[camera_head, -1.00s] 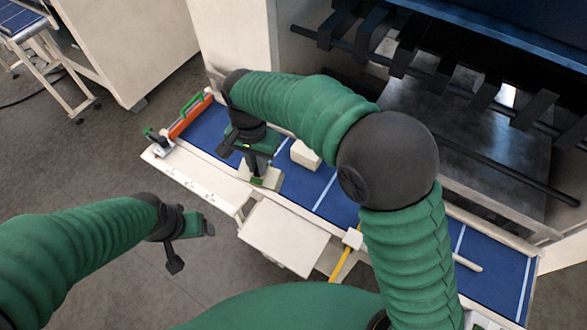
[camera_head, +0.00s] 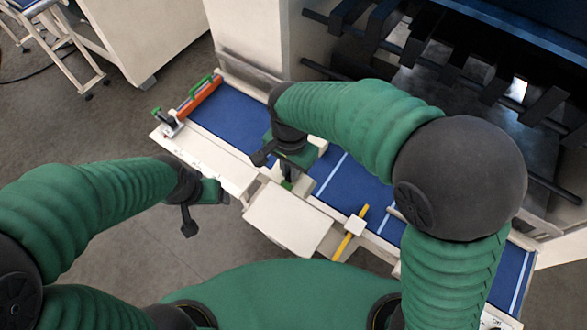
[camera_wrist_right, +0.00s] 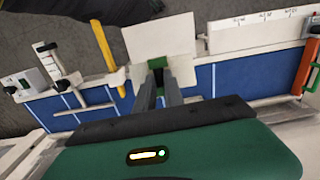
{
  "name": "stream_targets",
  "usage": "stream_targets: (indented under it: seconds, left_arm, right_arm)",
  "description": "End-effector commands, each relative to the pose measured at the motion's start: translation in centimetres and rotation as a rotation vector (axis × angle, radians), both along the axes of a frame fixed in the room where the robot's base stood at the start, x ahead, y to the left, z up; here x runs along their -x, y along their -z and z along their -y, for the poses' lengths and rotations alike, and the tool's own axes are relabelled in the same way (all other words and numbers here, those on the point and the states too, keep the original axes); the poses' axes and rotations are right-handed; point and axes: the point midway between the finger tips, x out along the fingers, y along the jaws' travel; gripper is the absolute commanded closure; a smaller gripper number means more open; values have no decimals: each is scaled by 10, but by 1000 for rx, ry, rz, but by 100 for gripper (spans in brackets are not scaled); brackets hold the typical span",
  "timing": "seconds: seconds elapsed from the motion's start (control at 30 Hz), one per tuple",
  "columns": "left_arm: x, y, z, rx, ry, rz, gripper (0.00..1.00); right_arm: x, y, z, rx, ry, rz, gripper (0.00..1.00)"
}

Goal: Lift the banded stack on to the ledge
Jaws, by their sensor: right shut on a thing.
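The banded stack (camera_wrist_right: 183,72) is a cream block with a green band, mostly hidden by my right gripper in the head view. My right gripper (camera_head: 288,176) is shut on it, near the front edge of the blue strip, beside a cream panel. In the right wrist view, the two grey fingers (camera_wrist_right: 159,92) reach to the stack, with the green band at their tips. The cream panel (camera_head: 288,218) stands out from the front edge; I cannot tell whether it is the ledge. My left gripper (camera_head: 204,201) is open and empty, left of the panel.
The blue strip (camera_head: 235,117) carries an orange-and-green tool (camera_head: 200,94) at its left end. A yellow bar with a white block (camera_head: 356,226) lies right of the panel. Dark machine bars rise behind.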

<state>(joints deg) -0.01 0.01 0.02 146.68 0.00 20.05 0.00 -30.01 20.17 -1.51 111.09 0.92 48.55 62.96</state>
Motion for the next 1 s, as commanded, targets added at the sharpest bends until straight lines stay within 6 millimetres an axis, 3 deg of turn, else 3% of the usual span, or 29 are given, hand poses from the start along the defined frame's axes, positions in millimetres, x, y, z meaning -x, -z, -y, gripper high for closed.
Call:
stream_targets:
  seconds: [0.17,0.4,1.0]
  left_arm:
    - [0,2,0,0,0,0,24]
    - [0,10,0,0,-1,0,24]
    - [0,76,-1,0,0,0,24]
  right_arm:
    - [3,5,-2,2,3,0,100]
    - [3,31,-3,4,3,-3,100]
    - [3,107,-1,2,4,-1,100]
